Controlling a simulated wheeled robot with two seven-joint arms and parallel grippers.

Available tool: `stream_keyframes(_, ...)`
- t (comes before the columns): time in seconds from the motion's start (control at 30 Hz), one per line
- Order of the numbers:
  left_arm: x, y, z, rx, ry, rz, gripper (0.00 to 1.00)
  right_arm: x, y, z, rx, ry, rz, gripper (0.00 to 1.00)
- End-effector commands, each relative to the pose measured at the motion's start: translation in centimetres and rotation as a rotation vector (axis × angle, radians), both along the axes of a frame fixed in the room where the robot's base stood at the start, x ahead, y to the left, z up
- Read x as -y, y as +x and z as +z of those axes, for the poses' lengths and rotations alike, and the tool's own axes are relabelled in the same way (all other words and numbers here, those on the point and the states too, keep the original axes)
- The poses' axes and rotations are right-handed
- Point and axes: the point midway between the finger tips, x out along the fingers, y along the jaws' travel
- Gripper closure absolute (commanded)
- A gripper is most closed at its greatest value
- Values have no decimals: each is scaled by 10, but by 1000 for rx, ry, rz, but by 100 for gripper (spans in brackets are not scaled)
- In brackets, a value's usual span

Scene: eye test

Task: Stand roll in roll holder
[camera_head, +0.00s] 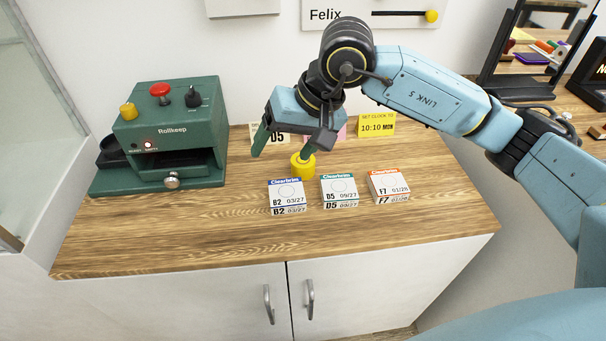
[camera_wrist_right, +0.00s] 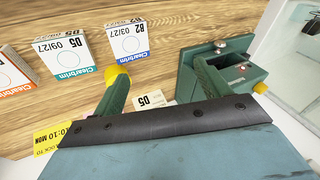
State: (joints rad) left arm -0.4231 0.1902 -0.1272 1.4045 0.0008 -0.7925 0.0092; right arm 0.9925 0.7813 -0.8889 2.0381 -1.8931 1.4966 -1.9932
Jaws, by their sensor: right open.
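A short yellow cylinder (camera_head: 303,169), which looks like the roll, stands on the wooden top behind the white boxes. A green machine marked Rollkeep (camera_head: 165,132) stands at the left; I cannot tell which part of it would hold a roll. My right gripper (camera_head: 282,151) is open, pointing down. Its right finger overlaps the top of the yellow cylinder; I cannot tell if they touch. In the right wrist view the cylinder (camera_wrist_right: 112,73) is partly hidden behind one finger of the gripper (camera_wrist_right: 158,70). My left gripper is out of view.
White Clearbrim boxes B2 (camera_head: 287,194), D5 (camera_head: 339,188) and F7 (camera_head: 387,184) stand in front of the cylinder. A yellow clock note (camera_head: 377,125) and a D5 card (camera_head: 272,138) are at the back. The wooden front edge is clear.

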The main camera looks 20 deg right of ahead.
Motion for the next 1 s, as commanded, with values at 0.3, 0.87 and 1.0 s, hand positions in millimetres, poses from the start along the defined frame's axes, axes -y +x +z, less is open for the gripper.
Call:
stream_keyframes(0.3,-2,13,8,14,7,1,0,65,27,4,153,-396,124,24)
stream_keyframes(0.87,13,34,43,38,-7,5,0,62,56,-67,151,-392,125,24)
stream_keyframes(1.0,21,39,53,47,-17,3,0,65,61,-85,150,-390,124,24)
